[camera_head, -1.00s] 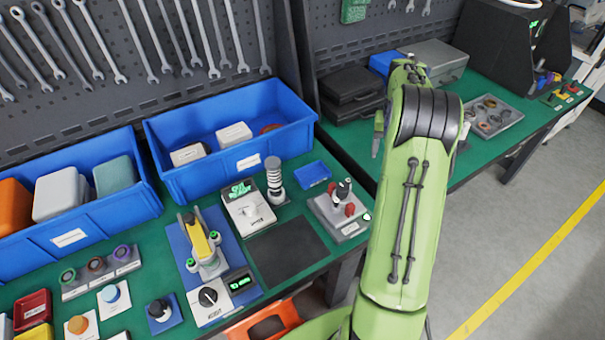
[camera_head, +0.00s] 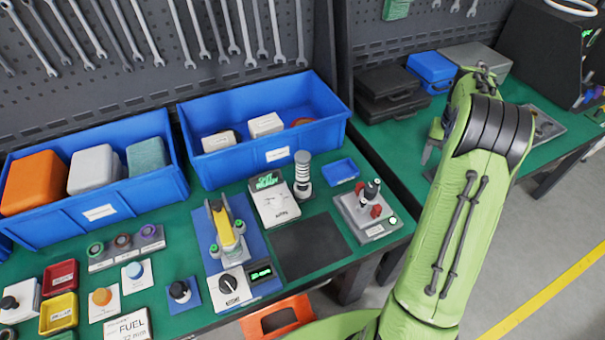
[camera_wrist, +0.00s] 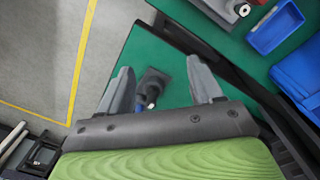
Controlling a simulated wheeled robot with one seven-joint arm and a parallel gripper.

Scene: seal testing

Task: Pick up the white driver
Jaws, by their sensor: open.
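My gripper (camera_wrist: 163,90) is open over a green bench top in the wrist view, its two grey fingers apart. Between and beyond the fingers is a small dark grey object (camera_wrist: 154,82) with a blue part and a pale tip. I cannot tell whether it is the white driver or its holder. In the head view one grey finger of my gripper (camera_head: 430,148) shows beside my green arm, above the right bench. The arm hides the rest and part of that bench. No white driver can be made out for certain in either view.
The right bench (camera_head: 405,140) carries black cases (camera_head: 388,98), a blue box (camera_head: 432,72) and a grey case. The left bench holds blue bins (camera_head: 268,135), a small blue tray (camera_head: 340,171) and a joystick unit (camera_head: 364,214). A gap separates the benches.

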